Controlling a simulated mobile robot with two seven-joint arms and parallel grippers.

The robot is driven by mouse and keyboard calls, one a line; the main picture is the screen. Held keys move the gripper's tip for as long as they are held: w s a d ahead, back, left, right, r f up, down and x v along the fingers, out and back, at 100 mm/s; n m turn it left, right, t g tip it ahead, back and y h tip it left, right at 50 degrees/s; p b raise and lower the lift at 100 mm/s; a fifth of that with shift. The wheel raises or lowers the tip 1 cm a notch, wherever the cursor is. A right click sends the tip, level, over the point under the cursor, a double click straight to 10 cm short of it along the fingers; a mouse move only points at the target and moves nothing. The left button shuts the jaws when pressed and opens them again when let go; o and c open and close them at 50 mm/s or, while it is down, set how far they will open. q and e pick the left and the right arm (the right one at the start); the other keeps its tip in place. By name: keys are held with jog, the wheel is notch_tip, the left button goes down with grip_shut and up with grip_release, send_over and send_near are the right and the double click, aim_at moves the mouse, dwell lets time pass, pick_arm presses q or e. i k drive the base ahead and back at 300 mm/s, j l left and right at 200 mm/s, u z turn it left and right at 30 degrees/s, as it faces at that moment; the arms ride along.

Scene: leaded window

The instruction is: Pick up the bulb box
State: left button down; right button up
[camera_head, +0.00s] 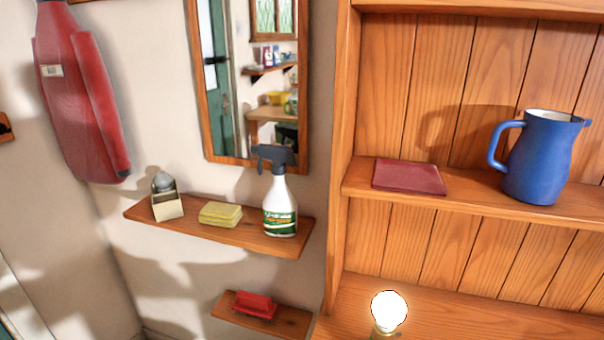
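What looks like the bulb box (168,206) is a small cream box with a grey rounded bulb showing at its top. It stands upright near the left end of a small wooden wall shelf (240,233). A yellow stack of cloths or sponges (221,214) lies to its right, with a gap between them. Neither of my grippers is in view.
A white spray bottle (280,207) stands at the shelf's right end, under a mirror (250,80). A red brush-like thing (255,305) lies on a lower shelf. A wooden cupboard (450,240) at right holds a blue jug (543,158); a glowing bulb (389,311) stands below.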

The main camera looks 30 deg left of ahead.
aim_at(167, 205)
jog(key=k, duration=0.4)
jog(key=u, duration=0.4)
jog(key=k+j+u, duration=0.1)
jog(key=u, duration=0.65)
jog(key=k+j+u, duration=0.1)
jog(key=u, duration=0.3)
jog(key=i+j+u, duration=0.1)
jog(key=i+j, duration=0.2)
jog(key=j, duration=0.1)
